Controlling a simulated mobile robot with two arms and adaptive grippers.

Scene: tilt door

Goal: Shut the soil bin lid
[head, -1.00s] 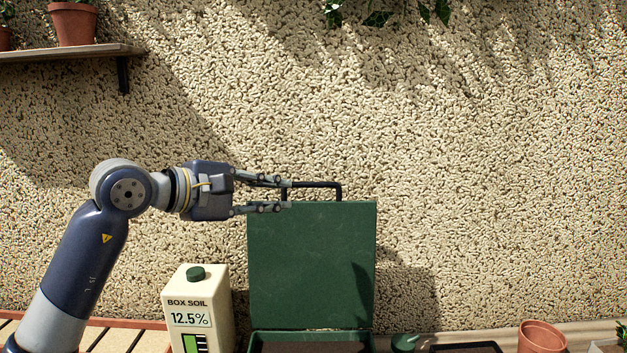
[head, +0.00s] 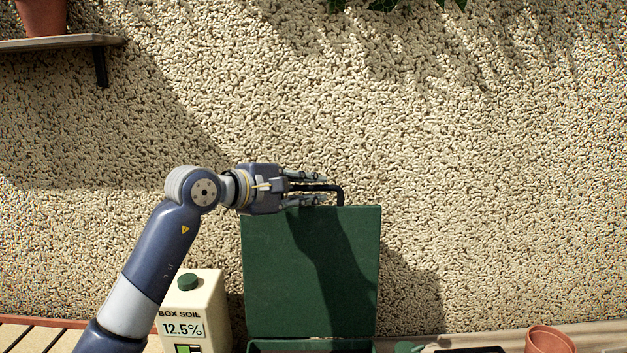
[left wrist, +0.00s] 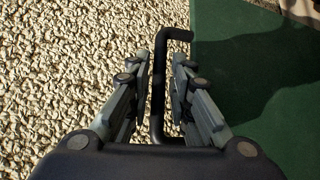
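The green soil bin lid (head: 265,270) stands upright against the wall, its black bar handle (head: 341,194) along the top edge. The lid also fills the right side of the left wrist view (left wrist: 270,85). My left gripper (head: 323,187) is at the handle, with one finger above the bar and one below it. In the left wrist view the handle (left wrist: 158,95) runs between the two fingers (left wrist: 162,75), with a gap showing on each side. The gripper is open around the bar. The bin's rim (head: 310,345) shows at the bottom edge; the rest is cut off.
A box soil carton (head: 205,300) stands close left of the lid, below my left arm. A terracotta pot (head: 548,341) and a dark tray (head: 470,350) are at the lower right. A shelf (head: 60,43) with a pot is at upper left. The wall is close behind.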

